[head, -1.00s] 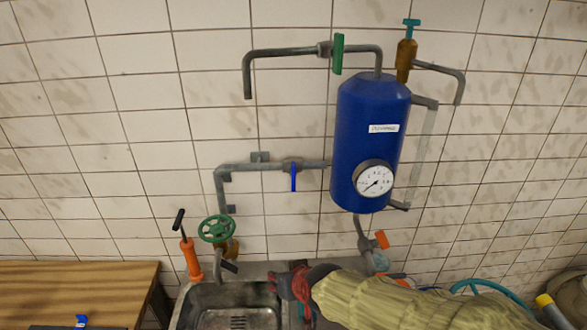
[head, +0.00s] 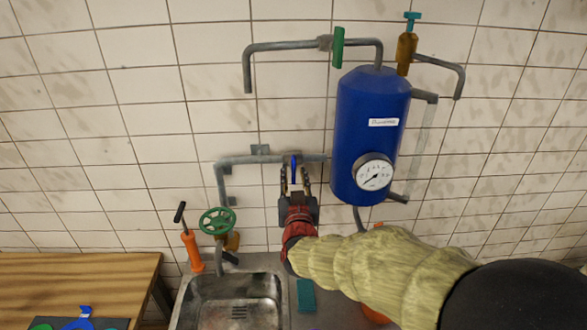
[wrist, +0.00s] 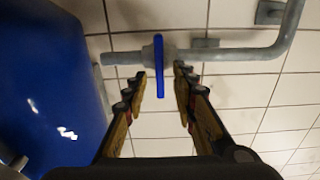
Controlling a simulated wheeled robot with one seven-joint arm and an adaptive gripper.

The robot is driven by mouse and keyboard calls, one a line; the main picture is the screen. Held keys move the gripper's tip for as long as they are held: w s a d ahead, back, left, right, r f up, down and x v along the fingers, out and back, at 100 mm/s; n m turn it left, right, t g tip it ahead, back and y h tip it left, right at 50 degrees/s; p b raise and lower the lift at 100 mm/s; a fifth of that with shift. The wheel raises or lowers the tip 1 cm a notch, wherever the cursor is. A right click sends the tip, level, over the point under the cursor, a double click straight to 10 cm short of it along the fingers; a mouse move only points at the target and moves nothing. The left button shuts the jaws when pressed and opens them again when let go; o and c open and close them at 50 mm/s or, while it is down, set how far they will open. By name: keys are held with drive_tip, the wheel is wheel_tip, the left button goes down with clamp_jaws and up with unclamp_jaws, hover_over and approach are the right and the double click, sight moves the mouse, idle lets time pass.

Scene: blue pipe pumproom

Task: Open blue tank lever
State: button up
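The blue tank (head: 370,130) hangs on the tiled wall with a white label and a round gauge. Its blue lever (head: 294,170) sits on the grey pipe left of the tank and hangs down across the pipe. My gripper (head: 294,180) is raised in front of the wall, just below the valve. In the wrist view the blue lever (wrist: 159,66) lies between the tips of my open gripper (wrist: 160,85), with gaps on both sides. I cannot see contact.
The grey pipe (wrist: 240,54) runs along the wall behind the lever. A green-handled valve (head: 338,47) is above, and a green wheel valve (head: 217,221) is lower left. A metal sink (head: 235,300) stands below. An orange pump (head: 192,252) stands beside it.

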sight(294, 171)
drive_tip(key=shift+w, duration=1.85)
drive_tip(key=shift+c, duration=0.3)
clamp_jaws()
